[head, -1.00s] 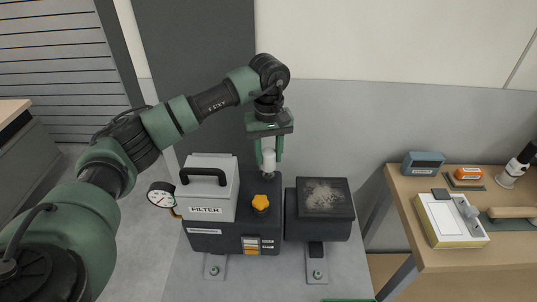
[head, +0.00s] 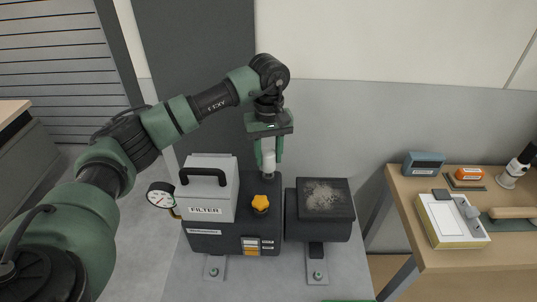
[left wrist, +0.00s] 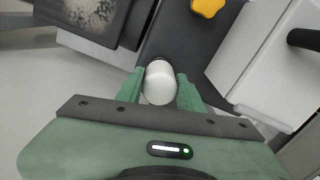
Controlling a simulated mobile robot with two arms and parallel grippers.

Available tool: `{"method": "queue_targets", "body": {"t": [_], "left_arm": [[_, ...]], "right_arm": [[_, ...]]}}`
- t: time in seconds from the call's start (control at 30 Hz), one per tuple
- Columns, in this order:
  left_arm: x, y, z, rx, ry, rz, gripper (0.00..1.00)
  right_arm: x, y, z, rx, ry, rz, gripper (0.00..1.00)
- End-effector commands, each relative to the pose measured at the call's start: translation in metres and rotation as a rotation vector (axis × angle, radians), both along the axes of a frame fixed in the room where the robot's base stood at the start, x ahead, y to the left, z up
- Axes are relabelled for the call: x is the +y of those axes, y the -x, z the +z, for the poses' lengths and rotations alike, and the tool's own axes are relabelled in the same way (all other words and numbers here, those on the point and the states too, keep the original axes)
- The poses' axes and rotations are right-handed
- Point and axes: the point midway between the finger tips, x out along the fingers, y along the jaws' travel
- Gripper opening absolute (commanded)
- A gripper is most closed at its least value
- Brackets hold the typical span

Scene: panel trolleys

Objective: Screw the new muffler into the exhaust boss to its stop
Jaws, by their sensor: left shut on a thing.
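The white cylindrical muffler (head: 268,160) stands upright over the dark exhaust boss (head: 268,176) at the back of the dark pump unit (head: 215,243). It also shows end-on in the left wrist view (left wrist: 160,84). My left gripper (head: 269,158) points straight down from above, its two green fingers shut on the muffler's sides. In the left wrist view the gripper (left wrist: 160,88) has a finger on each side of it. The muffler's lower end meets the boss; the thread and any gap there cannot be made out. My right gripper is not in view.
A white FILTER box (head: 208,190) with a black handle and a gauge (head: 160,195) stand left of the muffler. An orange knob (head: 260,203) is in front. A dark block (head: 325,196) sits right. A wooden bench (head: 470,258) with several items stands at the far right.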

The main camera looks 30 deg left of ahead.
Motion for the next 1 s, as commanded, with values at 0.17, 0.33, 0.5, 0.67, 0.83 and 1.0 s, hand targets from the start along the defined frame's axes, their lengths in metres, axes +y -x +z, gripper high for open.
{"method": "queue_targets", "body": {"t": [0.17,0.33,0.5,0.67,0.83,1.0], "left_arm": [[0.0,0.0,-0.005,0.0,0.0,0.0,0.0],[0.0,0.0,-0.01,0.001,-0.001,0.0,0.0],[0.0,0.0,-0.014,0.001,-0.001,0.0,0.0],[0.0,0.0,-0.018,0.001,-0.001,0.0,0.0],[0.0,0.0,-0.022,0.001,-0.001,0.0,0.0],[0.001,0.0,-0.023,-0.002,-0.001,-0.067,0.0]], "right_arm": [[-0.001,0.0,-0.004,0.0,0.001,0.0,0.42],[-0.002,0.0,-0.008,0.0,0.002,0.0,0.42],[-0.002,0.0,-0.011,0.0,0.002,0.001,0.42],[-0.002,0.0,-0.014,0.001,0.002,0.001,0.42],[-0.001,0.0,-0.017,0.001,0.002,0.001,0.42],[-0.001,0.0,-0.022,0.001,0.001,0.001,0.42]]}}
